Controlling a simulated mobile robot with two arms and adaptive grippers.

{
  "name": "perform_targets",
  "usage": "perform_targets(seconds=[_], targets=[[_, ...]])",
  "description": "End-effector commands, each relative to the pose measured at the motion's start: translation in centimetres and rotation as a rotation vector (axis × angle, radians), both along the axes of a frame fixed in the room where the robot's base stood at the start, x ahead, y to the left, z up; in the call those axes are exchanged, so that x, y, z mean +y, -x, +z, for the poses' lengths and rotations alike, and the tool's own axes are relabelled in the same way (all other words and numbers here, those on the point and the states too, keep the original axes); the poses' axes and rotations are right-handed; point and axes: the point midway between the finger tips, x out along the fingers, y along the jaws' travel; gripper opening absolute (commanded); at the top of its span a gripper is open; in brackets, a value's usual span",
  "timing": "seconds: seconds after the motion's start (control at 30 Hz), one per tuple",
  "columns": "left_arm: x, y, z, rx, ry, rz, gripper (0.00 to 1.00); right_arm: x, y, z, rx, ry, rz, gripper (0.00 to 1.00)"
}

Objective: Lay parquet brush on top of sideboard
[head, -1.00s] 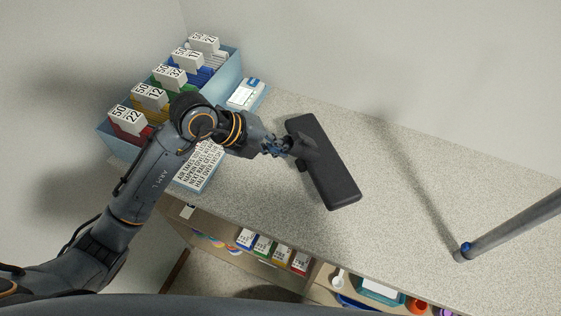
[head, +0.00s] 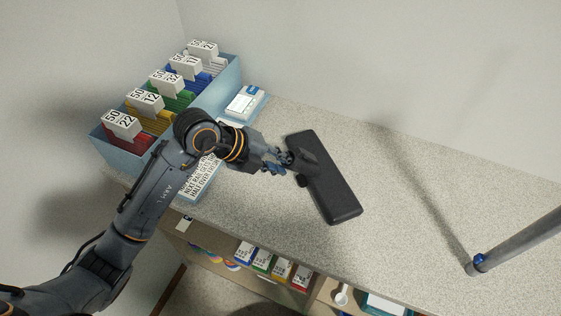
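The parquet brush (head: 335,193), a long flat dark head with a short neck, lies over the pale speckled top of the sideboard (head: 410,235), and appears to rest on it. My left gripper (head: 281,163) is at the brush's neck, on its left side. Its bluish fingers look spread apart. Whether they touch the neck is hard to tell. My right gripper is out of view.
A blue box of card files (head: 232,80) and a small white-and-blue box (head: 245,102) stand at the back left. A printed sign (head: 203,178) is partly behind my arm. A grey tube (head: 515,243) reaches in at right. Lower shelves hold cards (head: 262,262). The top right of the brush is clear.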

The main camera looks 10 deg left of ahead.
Motion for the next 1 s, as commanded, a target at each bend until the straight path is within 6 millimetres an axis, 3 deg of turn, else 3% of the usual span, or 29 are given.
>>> perform_targets(seconds=[0.43, 1.0], targets=[[0.5, 0.2, 0.8, -0.001, -0.001, 0.001, 0.28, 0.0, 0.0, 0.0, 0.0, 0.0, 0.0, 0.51], [6.8, 3.3, 8.4, -0.002, -0.001, 0.002, 0.28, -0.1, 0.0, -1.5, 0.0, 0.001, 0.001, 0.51]])
